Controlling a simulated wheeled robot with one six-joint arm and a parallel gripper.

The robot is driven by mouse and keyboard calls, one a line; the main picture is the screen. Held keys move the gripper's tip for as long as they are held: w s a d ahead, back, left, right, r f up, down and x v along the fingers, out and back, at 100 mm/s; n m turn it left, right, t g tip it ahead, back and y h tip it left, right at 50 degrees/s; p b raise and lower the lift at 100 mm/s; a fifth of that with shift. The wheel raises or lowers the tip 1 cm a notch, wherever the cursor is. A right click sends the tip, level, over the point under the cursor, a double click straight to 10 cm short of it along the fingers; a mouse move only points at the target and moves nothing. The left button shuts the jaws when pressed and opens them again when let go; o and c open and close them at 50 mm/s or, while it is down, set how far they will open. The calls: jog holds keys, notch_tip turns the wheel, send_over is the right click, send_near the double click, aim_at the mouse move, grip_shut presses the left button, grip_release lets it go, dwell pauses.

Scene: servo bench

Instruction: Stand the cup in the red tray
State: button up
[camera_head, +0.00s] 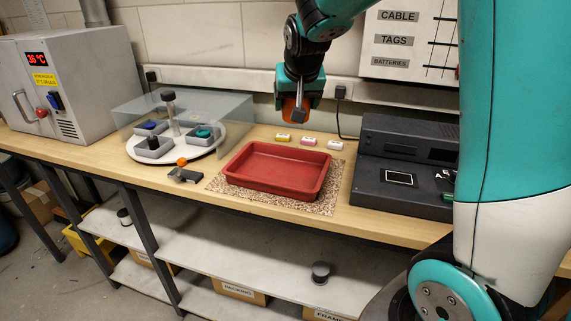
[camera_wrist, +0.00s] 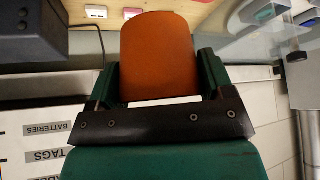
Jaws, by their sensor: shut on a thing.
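My gripper (camera_head: 297,108) is above the bench, over the back part of the red tray. It is shut on an orange cup (camera_wrist: 158,57), which fills the space between the fingers in the wrist view. In the head view only part of the cup (camera_head: 288,107) shows, partly hidden by the gripper, so its exact tilt is hard to tell. The red tray (camera_head: 272,191) lies on a speckled mat and looks empty. The cup is clear of the tray, in the air.
A round white turntable (camera_head: 152,160) with grey bins and a clear shield stands left of the tray. A dark device (camera_head: 368,191) stands to the right. Several small labelled blocks (camera_head: 308,141) lie behind the tray. An orange-knobbed item (camera_head: 182,162) lies at the front left.

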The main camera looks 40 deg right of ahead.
jog(key=f, duration=1.2)
jog(key=shift+s+d, duration=0.1)
jog(key=shift+d, duration=0.25)
jog(key=shift+f, duration=2.3)
jog(key=shift+f, duration=0.2)
jog(key=o, duration=1)
jog(key=shift+s+a+r, duration=0.1)
jog(key=shift+s+r, duration=0.05)
jog(key=shift+r, duration=0.4)
jog(key=v, duration=1.1)
jog(key=s+a+r+n+g+y, duration=0.1)
jog(key=s+a+n+g+y, duration=0.1)
jog(key=s+a+n, duration=0.2)
jog(key=s+a+r+n+g+y, duration=0.1)
jog(key=s+a+n, duration=0.3)
jog(key=s+a, duration=0.6)
jog(key=s+a+r+n+g+y, duration=0.2)
jog(key=s+a+n+g+y, duration=0.1)
jog(key=s+a, duration=0.5)
jog(key=shift+a+n+y, duration=0.1)
jog(key=shift+n+y, duration=0.4)
jog(key=shift+n, duration=0.3)
